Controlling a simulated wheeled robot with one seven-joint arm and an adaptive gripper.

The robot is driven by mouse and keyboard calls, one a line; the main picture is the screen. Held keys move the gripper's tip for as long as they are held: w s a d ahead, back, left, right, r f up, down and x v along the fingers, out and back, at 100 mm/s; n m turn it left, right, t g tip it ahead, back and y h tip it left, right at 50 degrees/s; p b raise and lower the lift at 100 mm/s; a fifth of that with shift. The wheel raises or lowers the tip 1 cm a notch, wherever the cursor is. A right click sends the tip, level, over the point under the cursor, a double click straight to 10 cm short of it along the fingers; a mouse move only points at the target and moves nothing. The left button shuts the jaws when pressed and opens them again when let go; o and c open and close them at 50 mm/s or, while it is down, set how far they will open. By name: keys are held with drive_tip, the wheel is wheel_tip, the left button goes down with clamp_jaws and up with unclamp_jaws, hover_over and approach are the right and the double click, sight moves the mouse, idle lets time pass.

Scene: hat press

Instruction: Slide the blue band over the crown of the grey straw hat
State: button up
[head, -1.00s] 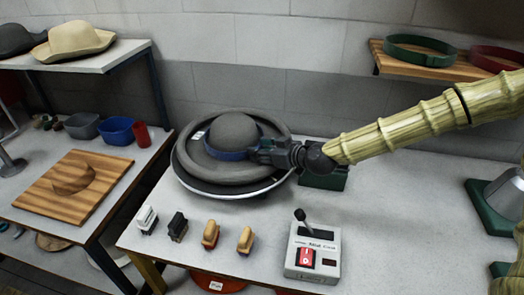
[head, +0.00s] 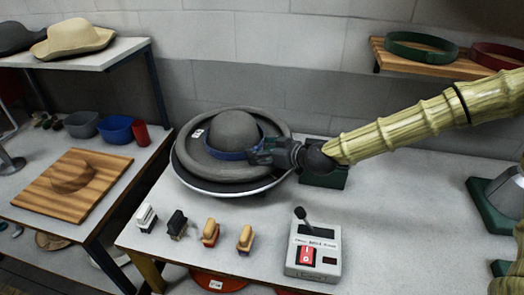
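The grey straw hat (head: 234,130) sits crown up, its wide brim spread on a round press plate with a pale rim (head: 235,191) on the work table. The blue band (head: 226,154) is around the lower part of the crown, close to the brim, and its front and left side show. My gripper (head: 258,153) is at the right front of the crown, at the band's right end. Its fingertips are small and dark here, so I cannot tell whether they are closed on the band. The far side of the band is hidden by the crown.
A control box with a lever and red switch (head: 313,250) stands at the front. Several brushes (head: 211,233) line the table's front left. A dark green block (head: 324,177) is beneath my wrist. Green (head: 422,49) and red (head: 497,56) bands lie on the wall shelf.

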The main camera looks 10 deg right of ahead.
drive_tip(key=shift+s, duration=0.1)
drive_tip(key=v, duration=1.2)
